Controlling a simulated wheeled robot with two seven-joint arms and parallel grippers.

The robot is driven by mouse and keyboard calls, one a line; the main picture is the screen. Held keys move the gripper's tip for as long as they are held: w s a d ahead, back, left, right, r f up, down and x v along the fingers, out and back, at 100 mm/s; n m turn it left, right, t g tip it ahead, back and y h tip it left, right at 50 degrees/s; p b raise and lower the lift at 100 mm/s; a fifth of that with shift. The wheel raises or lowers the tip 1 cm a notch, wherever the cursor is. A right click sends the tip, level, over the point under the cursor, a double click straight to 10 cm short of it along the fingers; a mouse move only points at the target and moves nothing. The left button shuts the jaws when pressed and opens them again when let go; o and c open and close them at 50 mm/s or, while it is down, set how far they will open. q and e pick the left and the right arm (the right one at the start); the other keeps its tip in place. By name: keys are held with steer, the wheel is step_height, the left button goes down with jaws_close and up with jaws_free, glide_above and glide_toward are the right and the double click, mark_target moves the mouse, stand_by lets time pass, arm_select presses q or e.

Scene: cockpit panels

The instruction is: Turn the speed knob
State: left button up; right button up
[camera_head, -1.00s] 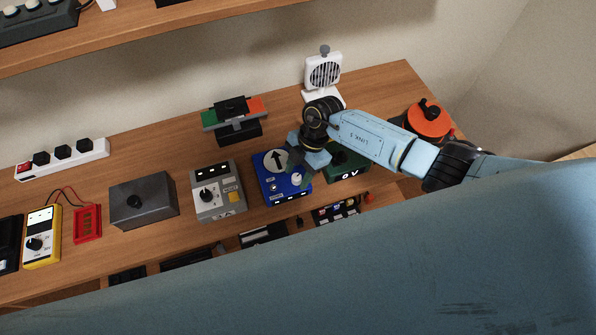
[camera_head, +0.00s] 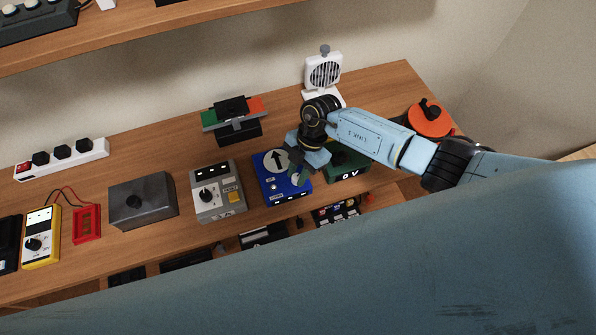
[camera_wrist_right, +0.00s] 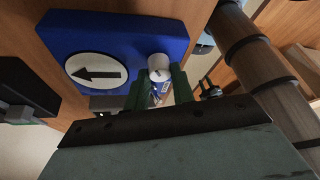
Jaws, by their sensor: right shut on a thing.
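A blue box (camera_head: 265,190) with a white round dial and black arrow (camera_head: 277,160) sits on the wooden bench. A small white knob (camera_wrist_right: 160,68) stands on the blue face beside the dial in the right wrist view. I take it for the speed knob; no label for it is readable. My right gripper (camera_wrist_right: 160,84) has its green fingers on either side of the knob and is shut on it. In the head view the right gripper (camera_head: 298,176) is over the right side of the blue box and partly covers the knob. My left gripper is not in view.
A green box (camera_head: 347,168) stands close on the right, partly behind my arm. A grey box with a black knob (camera_head: 208,195) stands on the left. A white fan (camera_head: 323,72) and an orange round thing (camera_head: 430,119) are farther back. My blue arm link fills the bottom.

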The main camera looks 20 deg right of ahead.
steer(key=n+h+b, duration=0.1)
steer(key=n, duration=0.2)
steer(key=n+g+b, duration=0.1)
steer(key=n+b, duration=0.1)
steer(key=shift+w+a+n+g+h, duration=0.1)
steer(key=shift+w+n+g+h, duration=0.05)
steer(key=shift+n+g+h, duration=0.2)
steer(key=n+h+b, duration=0.1)
steer(key=n, duration=0.1)
steer(key=n+h+b, duration=0.1)
steer(key=n, duration=0.2)
steer(key=shift+a+g+b, duration=0.15)
steer(key=shift+g+b, duration=0.2)
steer(key=shift+b, duration=0.05)
steer(key=shift+n, duration=0.25)
steer(key=o, duration=1)
steer(key=b+v, duration=0.1)
steer(key=v, duration=1.2)
steer(key=shift+r, duration=0.25)
